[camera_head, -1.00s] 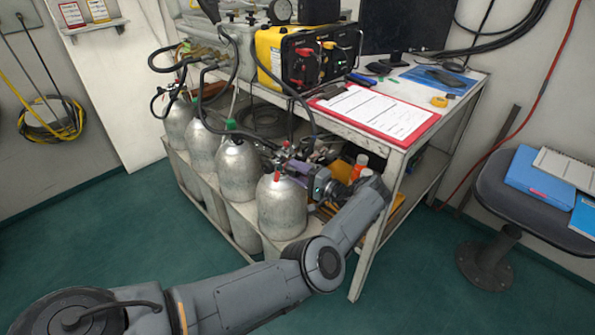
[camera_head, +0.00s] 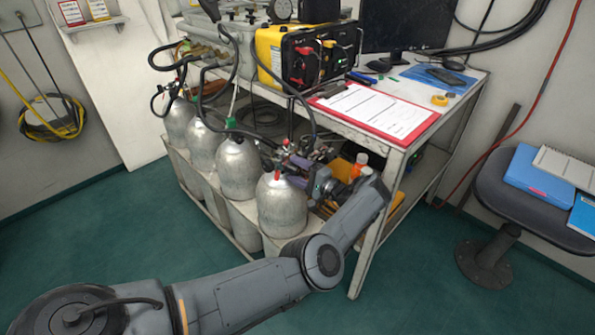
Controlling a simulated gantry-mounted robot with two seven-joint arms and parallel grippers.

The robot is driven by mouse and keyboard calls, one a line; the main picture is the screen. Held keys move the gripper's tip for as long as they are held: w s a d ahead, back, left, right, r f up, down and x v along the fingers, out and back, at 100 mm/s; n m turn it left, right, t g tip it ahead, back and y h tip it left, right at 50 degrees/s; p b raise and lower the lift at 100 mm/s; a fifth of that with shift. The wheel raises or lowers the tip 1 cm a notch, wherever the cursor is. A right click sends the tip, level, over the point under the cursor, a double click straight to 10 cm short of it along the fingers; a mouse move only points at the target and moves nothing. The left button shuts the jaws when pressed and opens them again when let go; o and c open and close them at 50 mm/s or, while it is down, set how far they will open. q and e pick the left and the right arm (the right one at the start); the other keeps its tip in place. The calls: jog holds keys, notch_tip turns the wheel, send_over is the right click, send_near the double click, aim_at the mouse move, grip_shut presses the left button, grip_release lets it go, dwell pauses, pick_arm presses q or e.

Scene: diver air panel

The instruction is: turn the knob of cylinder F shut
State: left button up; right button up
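Several silver gas cylinders stand in a row in a rack in front of the workbench. The nearest cylinder (camera_head: 282,208) has a red piece at its neck; the one behind it (camera_head: 238,168) has a green piece. I cannot read any letter on them, so I cannot tell which is cylinder F. My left gripper (camera_head: 308,176) is at the valve fittings just right of the nearest cylinder's top. Its fingers are small and mixed with the fittings, so I cannot tell whether they are open or shut, or touching a knob. My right gripper is not in view.
The workbench holds a yellow air panel (camera_head: 305,60), a red clipboard (camera_head: 372,112) and a blue mat (camera_head: 440,80). Black hoses hang down to the cylinders. Orange-capped bottles (camera_head: 359,164) stand under the bench. A stool (camera_head: 500,190) is at right; green floor lies open in front.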

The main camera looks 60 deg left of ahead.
pick_arm(q)
jog(key=shift+o, duration=0.3)
jog(key=b+v, duration=0.5)
jog(key=v, duration=0.6)
jog(key=shift+s+a+f, duration=0.1)
